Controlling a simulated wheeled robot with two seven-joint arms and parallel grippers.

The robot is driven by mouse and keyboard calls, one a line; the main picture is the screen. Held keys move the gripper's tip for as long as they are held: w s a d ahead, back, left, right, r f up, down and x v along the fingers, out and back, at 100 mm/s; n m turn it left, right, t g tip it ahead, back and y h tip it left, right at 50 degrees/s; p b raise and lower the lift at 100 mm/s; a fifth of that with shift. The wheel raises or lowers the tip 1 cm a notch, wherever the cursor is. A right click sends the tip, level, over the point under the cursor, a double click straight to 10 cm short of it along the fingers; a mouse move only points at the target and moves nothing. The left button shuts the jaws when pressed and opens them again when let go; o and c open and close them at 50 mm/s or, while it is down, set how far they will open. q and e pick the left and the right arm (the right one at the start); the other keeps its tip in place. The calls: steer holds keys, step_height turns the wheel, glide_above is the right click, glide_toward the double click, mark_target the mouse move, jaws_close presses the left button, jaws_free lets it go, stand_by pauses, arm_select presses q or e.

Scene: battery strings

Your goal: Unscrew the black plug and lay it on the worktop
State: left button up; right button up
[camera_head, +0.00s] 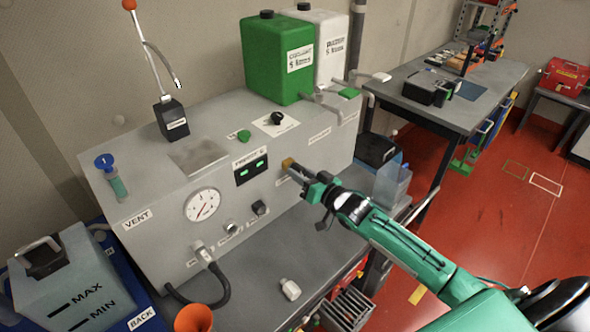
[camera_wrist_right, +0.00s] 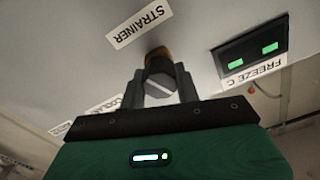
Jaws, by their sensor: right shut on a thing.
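My right gripper (camera_head: 302,173) reaches in from the right to the front of the grey cabinet (camera_head: 150,185). A brass-coloured fitting (camera_wrist_right: 157,57) sits behind the plug, beside the STRAINER label (camera_wrist_right: 138,24). The fitting also shows in the head view (camera_head: 288,163), where the fingers mostly hide the plug. I cannot tell whether the plug is still threaded in. The worktop (camera_head: 255,290) lies below the cabinet front. My left gripper is out of view.
A small white piece (camera_head: 290,289) lies on the worktop. A black knob (camera_head: 259,207), a round gauge (camera_head: 202,205) and a black hose (camera_head: 213,300) are on the cabinet front. An orange funnel (camera_head: 194,318) stands at the bottom. Bare worktop surrounds the white piece.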

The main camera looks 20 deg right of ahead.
steer(key=n, duration=0.5)
steer(key=shift+n, duration=0.4)
steer(key=o, duration=1.3)
steer(key=shift+c, duration=0.2)
steer(key=shift+p+v, duration=0.9)
steer(key=shift+v, duration=1.7)
